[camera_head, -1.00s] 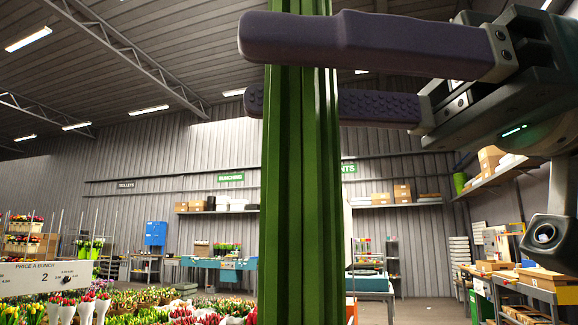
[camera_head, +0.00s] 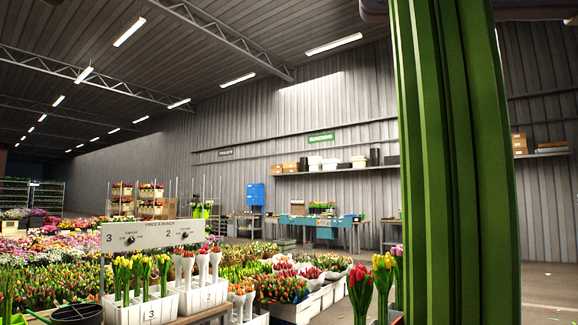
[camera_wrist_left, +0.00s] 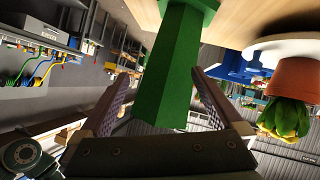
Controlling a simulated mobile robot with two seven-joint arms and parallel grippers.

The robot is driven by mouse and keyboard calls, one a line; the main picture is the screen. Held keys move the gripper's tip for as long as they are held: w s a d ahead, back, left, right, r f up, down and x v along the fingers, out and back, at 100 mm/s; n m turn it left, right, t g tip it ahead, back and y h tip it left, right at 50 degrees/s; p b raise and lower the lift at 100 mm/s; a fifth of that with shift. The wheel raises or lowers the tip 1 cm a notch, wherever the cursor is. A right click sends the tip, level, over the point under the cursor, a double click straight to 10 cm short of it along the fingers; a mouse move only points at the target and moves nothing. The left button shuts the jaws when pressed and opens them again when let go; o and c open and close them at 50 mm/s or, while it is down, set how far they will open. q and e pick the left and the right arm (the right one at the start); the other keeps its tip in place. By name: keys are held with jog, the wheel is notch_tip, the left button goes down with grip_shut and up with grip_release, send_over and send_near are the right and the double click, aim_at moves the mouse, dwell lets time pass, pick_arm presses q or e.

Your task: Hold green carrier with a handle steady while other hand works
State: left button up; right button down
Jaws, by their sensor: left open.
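A tall ribbed green shape, which looks like part of the green carrier (camera_head: 455,170), stands large and close on the right of the head view. In the left wrist view the green part (camera_wrist_left: 178,75) runs down from the top, between the two fingers of my left gripper (camera_wrist_left: 162,76). These fingers stand apart, one on each side, and the gripper is open. The carrier's full outline and its handle cannot be made out. A sliver of dark purple finger (camera_head: 374,8) shows at the top edge of the head view. My right gripper is not identifiable in these frames.
In the left wrist view, which is tilted, a terracotta pot (camera_wrist_left: 296,80) with a yellow-green plant stands right of the green part, near a wooden surface (camera_wrist_left: 240,18). The head view shows a price board (camera_head: 155,236), tulip bunches (camera_head: 282,287) and a far blue bench (camera_head: 318,222).

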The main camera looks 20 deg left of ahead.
aim_at(481, 215)
pick_arm(q)
jog(key=w+f+y, duration=0.1)
jog(key=w, duration=0.1)
jog(key=w+d+f+t, duration=0.1)
jog(key=w+f, duration=0.1)
jog(key=w, duration=0.1)
jog(key=w+d+f+m+t+y, duration=0.1)
jog(key=w+f, duration=0.1)
jog(key=shift+w+d+y, duration=0.1)
jog(key=shift+w+y, duration=0.2)
jog(key=shift+w, duration=0.05)
dwell(0.5)
jog(key=c, duration=1.1)
dwell(0.6)
pick_arm(e)
notch_tip(481, 215, down, 10)
jog(key=shift+d+r, duration=0.1)
jog(key=shift+r, duration=0.1)
